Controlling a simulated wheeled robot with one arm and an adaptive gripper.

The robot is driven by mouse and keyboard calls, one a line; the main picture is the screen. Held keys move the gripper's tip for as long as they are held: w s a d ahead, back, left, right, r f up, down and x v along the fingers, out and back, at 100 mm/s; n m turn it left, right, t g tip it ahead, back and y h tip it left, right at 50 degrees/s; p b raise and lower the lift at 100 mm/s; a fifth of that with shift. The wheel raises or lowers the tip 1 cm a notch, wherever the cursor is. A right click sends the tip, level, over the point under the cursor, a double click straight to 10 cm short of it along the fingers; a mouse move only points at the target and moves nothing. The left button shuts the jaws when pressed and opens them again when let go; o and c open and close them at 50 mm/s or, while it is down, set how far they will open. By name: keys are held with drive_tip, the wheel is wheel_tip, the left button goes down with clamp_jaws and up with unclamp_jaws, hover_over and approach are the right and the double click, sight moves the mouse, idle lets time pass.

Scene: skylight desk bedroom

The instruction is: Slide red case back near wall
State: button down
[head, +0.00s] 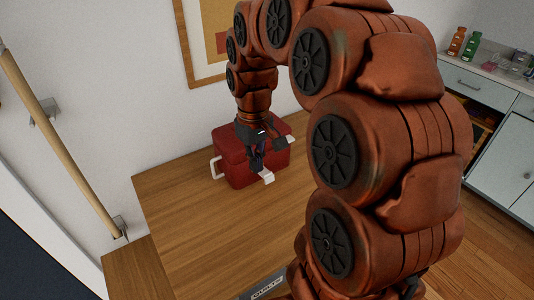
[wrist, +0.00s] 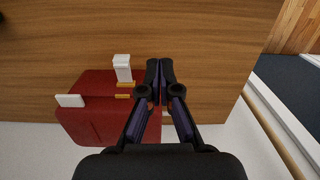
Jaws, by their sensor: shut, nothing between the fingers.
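The red case (head: 235,160) stands on the wooden desk (head: 200,222), close to the white wall at the back. It has a white handle on its left side and pale latches. In the wrist view the red case (wrist: 95,97) lies left of and partly behind my gripper, with white parts (wrist: 122,68) and small yellow pieces on it. My gripper (head: 262,172) is shut and empty, pointing down at the front of the case in the head view. Its closed fingers (wrist: 160,68) show in the wrist view beside the case. I cannot tell whether they touch it. My arm hides part of the case.
A framed picture (head: 187,40) hangs on the wall above. A wooden rail (head: 62,140) runs along the left wall. A cabinet (head: 478,88) with bottles on top stands at the right. The desk front is clear.

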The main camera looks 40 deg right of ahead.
approach(266, 152)
drive_tip(key=s, duration=0.6)
drive_tip(key=shift+m+t, duration=0.3)
drive_tip(key=shift+w+a+f+p, duration=0.1)
drive_tip(key=shift+w+f+p, duration=0.65)
drive_tip(key=shift+f, duration=0.8)
drive_tip(key=shift+w+a+f+p, duration=0.1)
drive_tip(key=shift+w+f+p, duration=0.6)
drive_tip(key=shift+f, duration=0.85)
drive_tip(key=shift+w+a+f+p, duration=0.1)
drive_tip(key=shift+w+f+p, duration=0.65)
drive_tip(key=shift+f, duration=0.8)
drive_tip(key=shift+s, duration=0.15)
drive_tip(key=shift+w+f, duration=0.15)
drive_tip(key=shift+w, duration=0.4)
drive_tip(key=w+b, duration=0.1)
drive_tip(key=w, duration=0.2)
drive_tip(key=w+b, duration=0.1)
drive_tip(key=w, duration=0.2)
drive_tip(key=w+b, duration=0.1)
drive_tip(key=w, duration=0.2)
drive_tip(key=shift+w+d, duration=0.15)
drive_tip(key=shift+d, duration=0.15)
drive_tip(key=shift+w+d+r, duration=0.1)
drive_tip(key=shift+w+r, duration=0.05)
drive_tip(key=shift+w, duration=0.9)
drive_tip(key=shift+w+r, duration=0.15)
drive_tip(key=shift+w, duration=0.95)
